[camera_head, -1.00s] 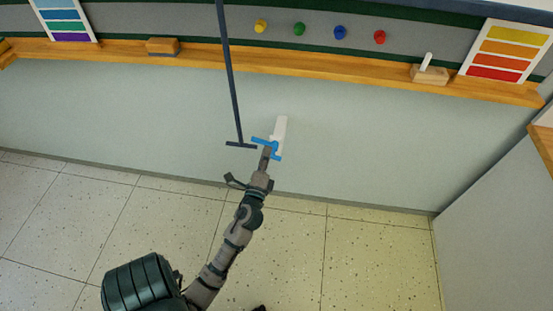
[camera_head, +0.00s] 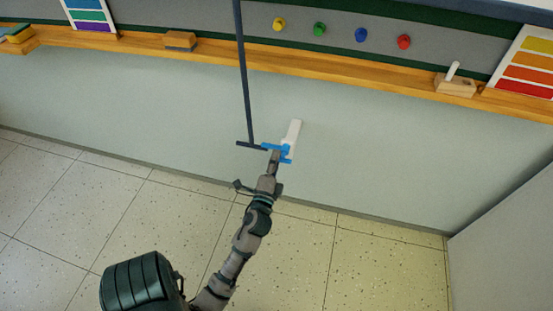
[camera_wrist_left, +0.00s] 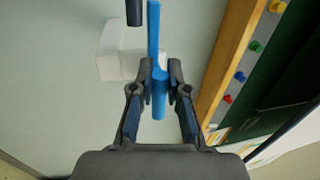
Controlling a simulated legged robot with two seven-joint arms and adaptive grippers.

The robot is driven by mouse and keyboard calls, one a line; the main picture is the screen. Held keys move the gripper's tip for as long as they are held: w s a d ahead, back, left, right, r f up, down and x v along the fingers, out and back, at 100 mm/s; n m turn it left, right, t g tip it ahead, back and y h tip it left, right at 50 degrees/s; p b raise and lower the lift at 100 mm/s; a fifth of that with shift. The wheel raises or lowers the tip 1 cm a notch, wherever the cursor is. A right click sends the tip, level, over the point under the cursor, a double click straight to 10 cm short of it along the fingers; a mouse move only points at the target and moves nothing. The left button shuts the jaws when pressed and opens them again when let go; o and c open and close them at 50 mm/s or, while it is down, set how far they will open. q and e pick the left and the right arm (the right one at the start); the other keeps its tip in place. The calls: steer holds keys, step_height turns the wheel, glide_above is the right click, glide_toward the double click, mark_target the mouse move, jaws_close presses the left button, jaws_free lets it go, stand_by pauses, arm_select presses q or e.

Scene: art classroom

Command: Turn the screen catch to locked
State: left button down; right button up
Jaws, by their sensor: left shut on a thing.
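The screen catch has a white base plate (camera_head: 294,130) on the pale wall below the wooden ledge. A blue handle (camera_head: 287,158) crosses its lower end, tilted down to the right. My left gripper (camera_head: 275,157) reaches up to it from below. In the left wrist view, the fingers (camera_wrist_left: 161,72) are shut on a blue rounded part of the handle, while a blue bar (camera_wrist_left: 153,28) extends beyond them in front of the white base (camera_wrist_left: 112,50). My gripper partly hides the handle in the head view. No lock marking is readable. My right gripper is not in view.
A dark rod (camera_head: 244,85) hangs just left of the catch, its crossbar (camera_head: 250,145) close to the handle's left end. A wooden ledge (camera_head: 340,75) above carries a wooden block (camera_head: 180,41) and a chalk holder (camera_head: 455,84). A grey panel (camera_head: 505,225) stands at right.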

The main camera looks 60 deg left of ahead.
arm_select(q)
steer(key=c, duration=1.3)
jaws_free()
steer(key=shift+f, duration=0.1)
steer(key=shift+o, duration=0.8)
steer(key=shift+w+a, duration=0.1)
steer(key=shift+a, duration=0.1)
steer(key=shift+r, duration=0.3)
step_height(320, 180, up, 9)
steer(key=shift+f, duration=0.15)
steer(key=shift+r, duration=0.3)
